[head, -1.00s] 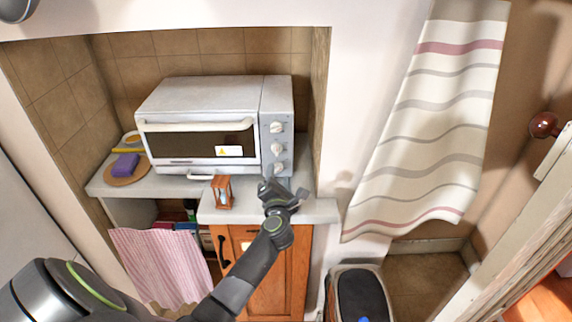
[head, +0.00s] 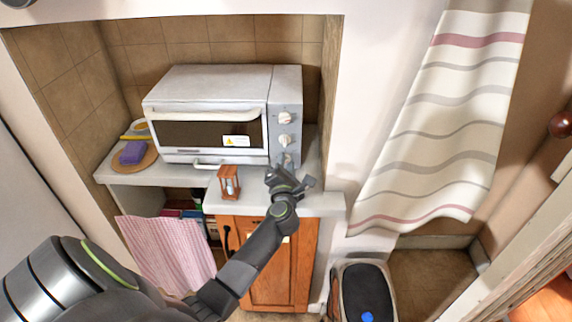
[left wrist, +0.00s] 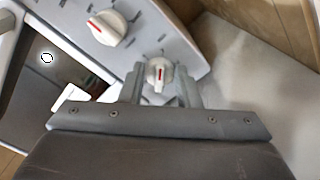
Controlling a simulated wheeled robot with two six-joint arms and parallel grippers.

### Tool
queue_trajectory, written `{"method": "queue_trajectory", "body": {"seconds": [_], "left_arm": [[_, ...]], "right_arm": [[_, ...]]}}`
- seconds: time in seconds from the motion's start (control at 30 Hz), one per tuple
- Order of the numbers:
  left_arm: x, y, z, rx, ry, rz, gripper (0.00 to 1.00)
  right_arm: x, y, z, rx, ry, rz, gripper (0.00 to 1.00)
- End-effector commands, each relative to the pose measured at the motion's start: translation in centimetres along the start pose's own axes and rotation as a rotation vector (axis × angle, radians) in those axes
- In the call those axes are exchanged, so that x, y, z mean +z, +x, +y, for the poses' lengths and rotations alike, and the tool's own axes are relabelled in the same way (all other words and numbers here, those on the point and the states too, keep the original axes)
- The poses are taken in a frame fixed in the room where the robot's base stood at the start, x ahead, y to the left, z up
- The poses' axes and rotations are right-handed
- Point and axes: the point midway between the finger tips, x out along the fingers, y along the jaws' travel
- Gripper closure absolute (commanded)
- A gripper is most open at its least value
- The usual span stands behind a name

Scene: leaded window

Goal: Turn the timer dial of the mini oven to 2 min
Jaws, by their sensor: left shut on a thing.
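The white mini oven (head: 205,120) stands on the counter in the niche, with a column of three dials on its right-hand panel. My left gripper (head: 285,166) is at the lowest dial (left wrist: 159,72). In the left wrist view its two fingers (left wrist: 160,88) sit on either side of this dial, shut on it. The red mark on the dial stands nearly upright in that view; the scale around it is too small to read. The dial above it (left wrist: 108,27) has a slanting red mark and is clear of the fingers. My right gripper is out of view.
A wooden hourglass (head: 229,183) stands on the counter's front part, left of my gripper. A purple sponge (head: 133,152) lies on a round board at the left. A striped curtain (head: 440,120) hangs at the right, above a bin (head: 362,290).

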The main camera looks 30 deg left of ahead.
Motion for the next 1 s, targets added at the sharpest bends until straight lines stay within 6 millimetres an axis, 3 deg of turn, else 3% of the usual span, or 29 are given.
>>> {"method": "queue_trajectory", "body": {"seconds": [0.17, 0.47, 0.5, 0.63, 1.0], "left_arm": [[0.2, 0.0, 0.2, -0.002, 0.066, 0.001, 0.93], [0.0, 0.0, 0.0, 0.000, 0.083, -0.001, 0.93], [0.0, 0.0, 0.0, 0.000, 0.083, -0.001, 0.67], [0.0, 0.0, 0.0, 0.000, 0.082, -0.001, 0.50], [0.0, -0.6, 0.0, -0.002, 0.081, 0.001, 0.50]], "right_arm": [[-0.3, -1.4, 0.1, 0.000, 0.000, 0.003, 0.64], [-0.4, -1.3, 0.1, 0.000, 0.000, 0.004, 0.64], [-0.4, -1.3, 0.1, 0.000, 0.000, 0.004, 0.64], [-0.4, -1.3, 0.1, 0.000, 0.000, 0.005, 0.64], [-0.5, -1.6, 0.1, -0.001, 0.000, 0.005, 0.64]]}}
